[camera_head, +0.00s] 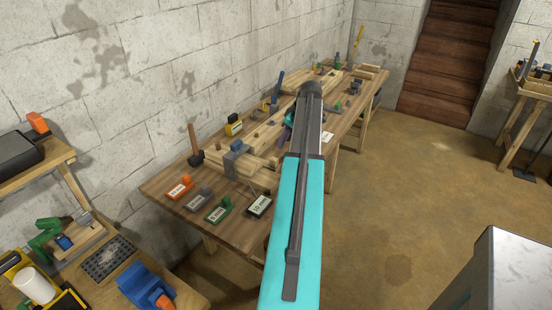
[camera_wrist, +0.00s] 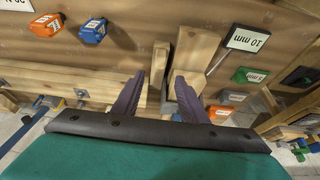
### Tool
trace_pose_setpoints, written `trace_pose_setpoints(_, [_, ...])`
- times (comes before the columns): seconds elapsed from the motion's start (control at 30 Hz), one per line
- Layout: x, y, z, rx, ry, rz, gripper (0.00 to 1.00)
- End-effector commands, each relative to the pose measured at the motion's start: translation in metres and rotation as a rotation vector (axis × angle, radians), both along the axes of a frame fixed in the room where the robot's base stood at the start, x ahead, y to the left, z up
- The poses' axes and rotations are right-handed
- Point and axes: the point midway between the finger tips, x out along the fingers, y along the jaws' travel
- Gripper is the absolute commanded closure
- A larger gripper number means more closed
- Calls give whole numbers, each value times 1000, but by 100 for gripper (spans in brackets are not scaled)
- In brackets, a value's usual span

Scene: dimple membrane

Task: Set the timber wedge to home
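My gripper (camera_wrist: 159,82) shows in the wrist view as two dark purple fingers standing apart. A narrow pale timber piece (camera_wrist: 160,62), which may be the timber wedge, lies between and beyond the fingertips. I cannot tell its taper or how near the fingers are to it. A wider timber block (camera_wrist: 196,50) is just right of it, beyond the right finger. A long timber rail (camera_wrist: 75,82) runs to the left finger. In the head view my arm hides most of the gripper; only a small purple part (camera_head: 289,119) shows above the workbench (camera_head: 185,213).
A 10 mm sign (camera_wrist: 247,38) and a green tagged block (camera_wrist: 250,75) are to the right in the wrist view. Blue (camera_wrist: 92,31) and orange (camera_wrist: 46,25) tagged blocks are at upper left. In the head view, a mallet (camera_head: 194,146) stands on the bench; open floor (camera_head: 400,190) is right.

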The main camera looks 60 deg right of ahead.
Motion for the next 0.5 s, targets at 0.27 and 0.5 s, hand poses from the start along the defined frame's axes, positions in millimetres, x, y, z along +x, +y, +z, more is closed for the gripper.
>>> trace_pose_setpoints(0.27, [12, 0, -26, 2, 1, 1, 61])
trace_pose_setpoints(0.5, [22, -1, -53, 1, 1, -1, 61])
